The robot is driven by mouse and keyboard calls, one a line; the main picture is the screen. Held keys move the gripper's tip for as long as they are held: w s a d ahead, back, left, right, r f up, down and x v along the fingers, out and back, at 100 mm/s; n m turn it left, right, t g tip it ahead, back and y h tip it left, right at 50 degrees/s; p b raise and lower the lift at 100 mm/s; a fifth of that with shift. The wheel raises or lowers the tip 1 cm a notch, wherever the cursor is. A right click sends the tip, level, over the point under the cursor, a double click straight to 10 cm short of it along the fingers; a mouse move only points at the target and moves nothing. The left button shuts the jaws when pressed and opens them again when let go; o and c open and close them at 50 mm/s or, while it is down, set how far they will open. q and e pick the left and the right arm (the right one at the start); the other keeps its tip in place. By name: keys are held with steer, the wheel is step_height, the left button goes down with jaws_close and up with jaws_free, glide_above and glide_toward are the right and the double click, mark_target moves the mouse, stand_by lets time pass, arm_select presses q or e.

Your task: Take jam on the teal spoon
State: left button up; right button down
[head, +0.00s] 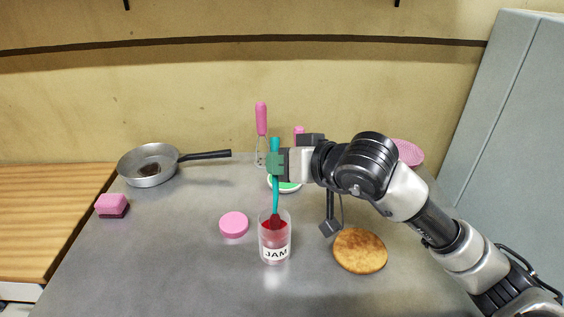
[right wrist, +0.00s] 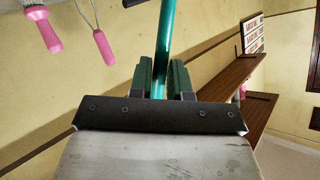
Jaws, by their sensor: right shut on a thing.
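A clear jar labelled JAM (head: 275,253) stands open on the grey table, with red jam inside. My right gripper (head: 278,164) is shut on the teal spoon (head: 276,200) near the upper part of its handle. The spoon is nearly upright, and its dark red, jam-coloured lower end overlaps the jar's mouth. I cannot tell how deep it reaches. In the right wrist view the teal handle (right wrist: 166,40) runs between the two green fingers. My left gripper is not in view.
A pink lid (head: 234,224) lies left of the jar and a round pancake (head: 360,251) right of it. A frying pan (head: 150,166) and a pink sponge (head: 112,205) are at the left. A pink-handled whisk (head: 261,120) stands behind. The table's front left is clear.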

steer(key=shift+f+b, duration=0.25)
steer(key=shift+b, duration=0.25)
stand_by(1.2)
steer(key=shift+r, duration=0.1)
stand_by(0.4)
steer(key=shift+r+p, duration=1.15)
steer(key=shift+r, duration=2.45)
